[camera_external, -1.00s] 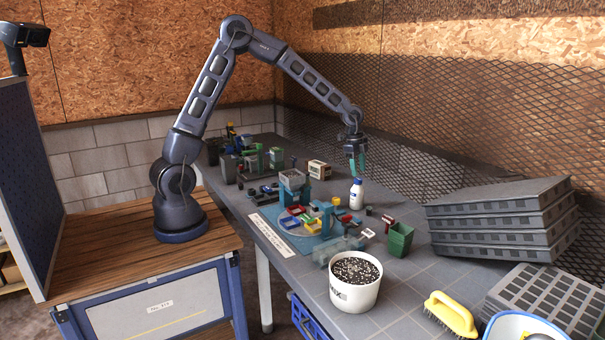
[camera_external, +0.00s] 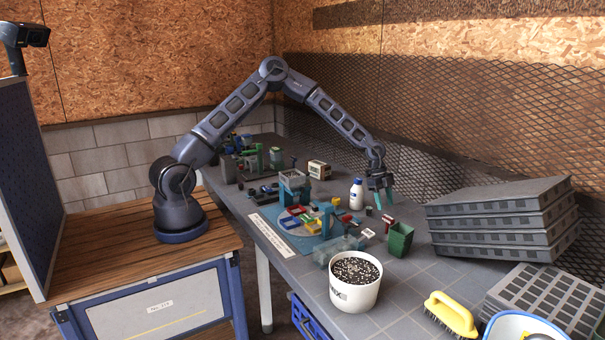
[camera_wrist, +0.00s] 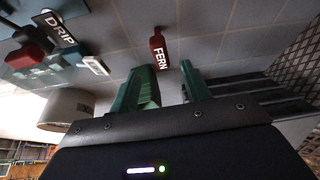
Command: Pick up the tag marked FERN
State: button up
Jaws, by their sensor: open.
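The tag marked FERN (camera_wrist: 158,49) shows in the wrist view as a dark red piece with white letters, lying on the grey tabletop just beyond my fingertips. In the external view a small red piece (camera_external: 388,221), which appears to be this tag, lies beside the green bin. My gripper (camera_external: 381,198) is low over the table, just above and behind that piece. In the wrist view my gripper (camera_wrist: 168,72) has its green fingers apart, with nothing between them. The tag lies ahead of the gap, slightly left of its middle.
A tag marked DRIP (camera_wrist: 60,28) lies to the left in the wrist view. The green bin (camera_external: 400,240), white bottle (camera_external: 356,195) and bucket of soil mix (camera_external: 355,285) stand nearby. Stacked grey trays (camera_external: 500,222) stand to the right. Coloured parts crowd the table left of my gripper.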

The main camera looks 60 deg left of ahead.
aim_at(389, 217)
jog(key=x, duration=0.9)
grip_shut()
jog(key=shift+r, duration=0.15)
